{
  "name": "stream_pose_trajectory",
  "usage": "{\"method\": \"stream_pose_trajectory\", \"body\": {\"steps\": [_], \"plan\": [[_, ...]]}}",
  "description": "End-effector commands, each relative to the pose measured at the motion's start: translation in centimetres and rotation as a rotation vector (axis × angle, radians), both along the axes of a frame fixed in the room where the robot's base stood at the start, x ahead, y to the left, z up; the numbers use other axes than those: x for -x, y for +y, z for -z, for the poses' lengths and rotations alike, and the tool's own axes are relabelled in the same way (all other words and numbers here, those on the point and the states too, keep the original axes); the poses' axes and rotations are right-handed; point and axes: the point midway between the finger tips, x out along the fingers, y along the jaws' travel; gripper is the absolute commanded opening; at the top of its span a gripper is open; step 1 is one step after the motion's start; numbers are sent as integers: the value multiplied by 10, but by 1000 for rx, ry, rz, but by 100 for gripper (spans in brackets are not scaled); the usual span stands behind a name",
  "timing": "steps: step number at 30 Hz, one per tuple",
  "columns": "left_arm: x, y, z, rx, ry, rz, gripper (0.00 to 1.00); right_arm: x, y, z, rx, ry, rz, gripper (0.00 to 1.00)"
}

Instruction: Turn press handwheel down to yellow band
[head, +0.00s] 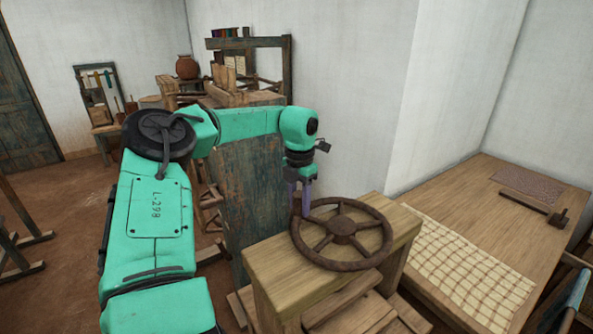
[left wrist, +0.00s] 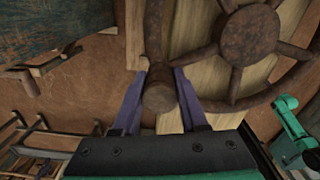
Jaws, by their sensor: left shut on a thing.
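The press handwheel (head: 342,225) is a rusty brown spoked wheel. It lies roughly flat above the pale wooden top beam of the press (head: 275,263). My left gripper (head: 302,205) points down at the wheel's left rim. In the left wrist view the wheel's hub (left wrist: 250,35) shows at the upper right. There the two purple fingers of my left gripper (left wrist: 160,90) stand on either side of the wheel's round crank knob (left wrist: 159,97) and are shut on it. I see no yellow band in either view. My right gripper is not in view.
A wooden table (head: 460,205) with a checked cloth (head: 470,275) stands to the right, close to the press. A worn dark board (head: 250,195) stands behind the press. A loom frame (head: 290,70) is at the back by the white wall. Bare floor shows on the left.

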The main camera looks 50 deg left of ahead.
Motion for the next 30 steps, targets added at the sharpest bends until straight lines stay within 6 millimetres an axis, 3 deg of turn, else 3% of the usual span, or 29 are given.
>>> {"method": "stream_pose_trajectory", "body": {"steps": [9, 23, 24, 25, 30], "plan": [[-12, 5, -1, -3, -6, 99, 0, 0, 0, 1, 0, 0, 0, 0], [-14, 5, -2, -3, -8, 111, 0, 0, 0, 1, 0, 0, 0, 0], [-13, 5, -2, -3, -7, 111, 58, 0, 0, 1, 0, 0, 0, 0], [-13, 5, -2, -3, -7, 111, 69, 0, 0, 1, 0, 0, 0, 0], [-13, 5, -1, -1, -4, 111, 72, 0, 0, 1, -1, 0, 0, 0]]}}
